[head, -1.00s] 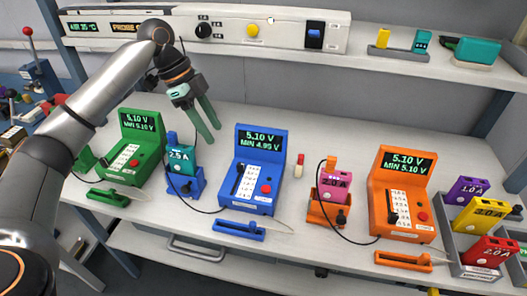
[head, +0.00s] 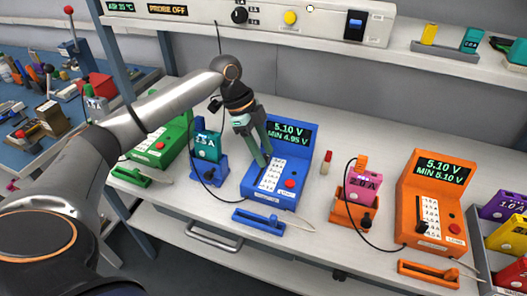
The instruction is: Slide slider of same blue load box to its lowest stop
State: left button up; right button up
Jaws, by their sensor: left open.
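The blue load box (head: 301,146) stands mid-bench, its screen reading 5.10 V and MIN 4.95 V. Its white slider scale (head: 272,176) runs down the front panel beside a red button (head: 290,183). The slider knob is not clearly visible; the fingers cover the upper part of the slot. My left gripper (head: 264,163) is open, fingers pointing down over the upper end of the slider. I cannot tell whether the fingertips touch the box. My right gripper is out of view.
A teal 2.5 A cell (head: 208,146) sits in a blue holder left of the box, with a black cable. A blue probe tool (head: 258,222) lies in front. A red-and-white cylinder (head: 326,162) and the orange load box (head: 408,207) stand to the right.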

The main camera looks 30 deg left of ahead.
pick_arm(q)
jog(key=shift+f, duration=0.15)
grip_shut()
dwell(0.4)
dwell(1.0)
